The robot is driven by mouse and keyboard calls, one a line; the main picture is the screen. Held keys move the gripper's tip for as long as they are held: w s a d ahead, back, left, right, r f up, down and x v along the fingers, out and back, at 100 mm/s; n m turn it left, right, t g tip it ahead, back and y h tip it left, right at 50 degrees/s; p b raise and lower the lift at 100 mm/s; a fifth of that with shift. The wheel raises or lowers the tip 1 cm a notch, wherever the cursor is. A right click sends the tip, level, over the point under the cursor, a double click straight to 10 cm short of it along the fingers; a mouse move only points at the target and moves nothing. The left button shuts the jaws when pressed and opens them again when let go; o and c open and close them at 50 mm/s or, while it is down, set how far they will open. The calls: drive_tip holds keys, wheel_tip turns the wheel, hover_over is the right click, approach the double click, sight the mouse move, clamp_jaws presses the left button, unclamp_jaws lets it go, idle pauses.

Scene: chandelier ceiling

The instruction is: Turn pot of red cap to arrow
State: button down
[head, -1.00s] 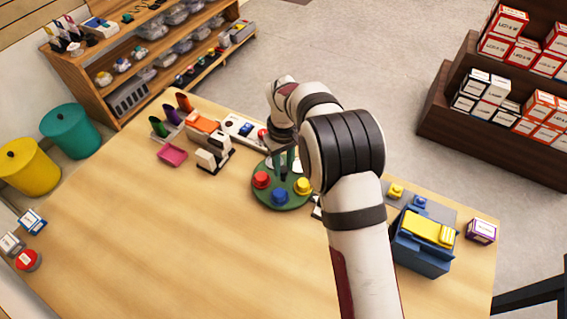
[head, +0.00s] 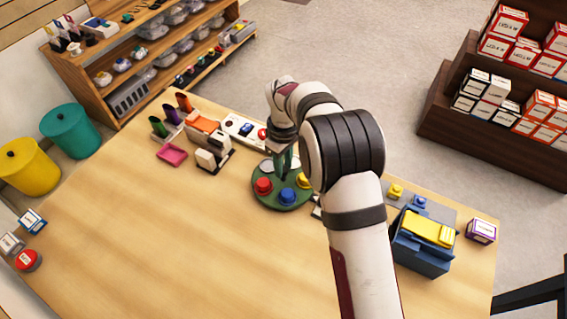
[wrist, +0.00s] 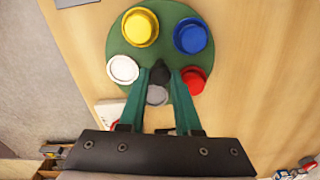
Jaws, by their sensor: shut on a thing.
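A round green turntable (head: 272,200) stands on the wooden table and carries several capped pots. In the head view the red cap (head: 263,186) is at its left, the blue cap (head: 287,197) at its front and the yellow cap (head: 303,181) at its right. In the wrist view the red cap (wrist: 194,80) is right of the fingers, with a white cap (wrist: 123,69) on the left and a grey cap (wrist: 157,95) seen between the fingers. My gripper (head: 283,178) points down, its green fingers shut on the dark centre knob (wrist: 160,70). I cannot make out an arrow.
A white and brown device (head: 211,150), a pink tray (head: 171,155) and a white panel with buttons (head: 243,130) stand behind and left. A blue box with a yellow top (head: 425,245) stands to the right. The table's front left (head: 150,240) is clear.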

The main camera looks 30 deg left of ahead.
drive_tip(key=shift+r+n, duration=0.1)
drive_tip(key=shift+n, duration=11.4)
drive_tip(key=c, duration=0.6)
unclamp_jaws()
